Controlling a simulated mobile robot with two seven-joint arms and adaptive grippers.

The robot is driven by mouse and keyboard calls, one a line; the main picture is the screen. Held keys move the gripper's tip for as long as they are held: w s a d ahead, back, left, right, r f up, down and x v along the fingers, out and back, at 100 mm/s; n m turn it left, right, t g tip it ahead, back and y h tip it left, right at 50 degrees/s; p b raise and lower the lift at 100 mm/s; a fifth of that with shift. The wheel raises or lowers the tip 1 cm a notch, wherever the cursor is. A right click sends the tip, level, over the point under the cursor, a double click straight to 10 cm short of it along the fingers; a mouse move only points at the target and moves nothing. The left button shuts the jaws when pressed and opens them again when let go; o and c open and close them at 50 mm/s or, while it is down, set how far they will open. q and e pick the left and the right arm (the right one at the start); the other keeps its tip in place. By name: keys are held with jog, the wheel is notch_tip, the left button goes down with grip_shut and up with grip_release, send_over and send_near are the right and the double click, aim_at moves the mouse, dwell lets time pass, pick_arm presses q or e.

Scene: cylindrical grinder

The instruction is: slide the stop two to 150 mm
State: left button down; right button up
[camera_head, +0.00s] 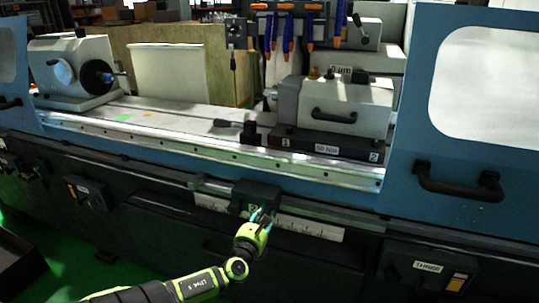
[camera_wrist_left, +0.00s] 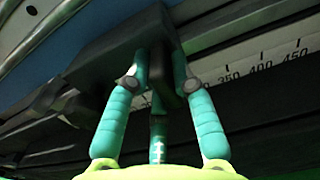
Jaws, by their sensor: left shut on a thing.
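The stop (camera_head: 245,192) is a dark block on the machine's front rail, with a small greenish mark on its face. In the left wrist view the dark block (camera_wrist_left: 120,50) fills the upper middle, with a narrow dark handle (camera_wrist_left: 163,72) hanging from it. My left gripper (camera_head: 262,214) reaches up to the block from below; its teal fingers (camera_wrist_left: 158,78) are shut around the handle. The white millimetre scale (camera_head: 312,227) runs behind and below the block. In the wrist view, 350, 400 and 450 show right of the block. The 150 mark is not readable. My right gripper is out of view.
The long front rail (camera_head: 330,212) extends to both sides of the stop. A dark labelled block (camera_head: 88,191) sits at left and a panel marked THREE (camera_head: 428,267) at lower right. A blue door with a black handle (camera_head: 458,186) stands at right.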

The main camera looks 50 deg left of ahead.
pick_arm(q)
jog(key=c, duration=1)
grip_release()
jog(key=shift+s+a, duration=0.1)
jog(key=shift+c, duration=0.2)
jog(key=v, duration=1.2)
jog(key=shift+f, duration=0.15)
jog(key=s+d+f+n+g+h, duration=0.1)
jog(key=s+d+f+n+g, duration=0.2)
jog(key=f, duration=0.7)
jog(key=s+f+n+g+h, duration=0.25)
jog(key=s+f+n, duration=0.35)
jog(key=f, duration=0.5)
jog(key=s+d+f+n+g+h, duration=0.15)
jog(key=s+f+n+g, duration=0.25)
jog(key=f, duration=0.6)
jog(key=s+d+f+n+g+h, duration=0.2)
jog(key=s+d+f+n, duration=0.5)
jog(key=d, duration=0.3)
jog(key=s+d+f+n+g+h, duration=0.2)
jog(key=s+d+f+n, duration=0.5)
jog(key=d, duration=0.4)
jog(key=shift+s+d+f+g+h, duration=0.3)
jog(key=shift+s+f+g, duration=0.05)
jog(key=shift+s, duration=0.2)
